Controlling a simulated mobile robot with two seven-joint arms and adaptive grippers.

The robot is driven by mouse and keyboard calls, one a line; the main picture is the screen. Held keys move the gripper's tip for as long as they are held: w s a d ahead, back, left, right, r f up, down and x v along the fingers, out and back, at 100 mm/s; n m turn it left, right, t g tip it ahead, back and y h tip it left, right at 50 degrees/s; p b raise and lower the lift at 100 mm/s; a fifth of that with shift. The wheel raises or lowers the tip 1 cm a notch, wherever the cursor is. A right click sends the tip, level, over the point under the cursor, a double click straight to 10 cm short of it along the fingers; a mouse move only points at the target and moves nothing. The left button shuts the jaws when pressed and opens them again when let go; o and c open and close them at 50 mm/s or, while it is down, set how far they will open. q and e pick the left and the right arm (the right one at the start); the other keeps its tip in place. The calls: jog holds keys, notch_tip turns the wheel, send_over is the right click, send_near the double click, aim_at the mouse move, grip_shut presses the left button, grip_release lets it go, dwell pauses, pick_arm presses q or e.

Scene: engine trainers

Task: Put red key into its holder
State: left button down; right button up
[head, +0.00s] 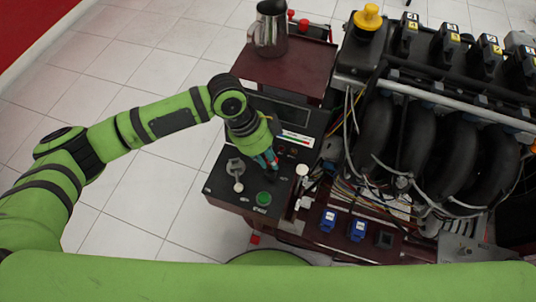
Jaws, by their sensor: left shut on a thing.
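My left gripper (268,160) comes in from the left and points down at the black control panel (225,190) on the engine trainer. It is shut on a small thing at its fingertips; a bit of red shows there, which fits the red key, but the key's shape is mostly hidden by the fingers. The fingertips are just above or at the panel; I cannot tell whether they touch it. The key's holder is not clearly visible; it may be hidden under the gripper. My right gripper is not in view.
The panel carries a green button (263,198) and a grey switch-like part (236,168). A metal jug (269,28) stands on the dark red shelf (285,68) behind. The engine (430,140) with hoses and wires fills the right. Tiled floor at left is clear.

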aim_at(268, 164)
pick_arm(q)
jog(key=shift+f, duration=0.25)
jog(key=shift+f+b, duration=0.6)
jog(key=shift+f, duration=0.4)
jog(key=shift+f, duration=0.2)
jog(key=shift+f, duration=0.4)
dwell(0.3)
jog(key=c, duration=0.7)
grip_release()
jog(key=shift+c, duration=0.2)
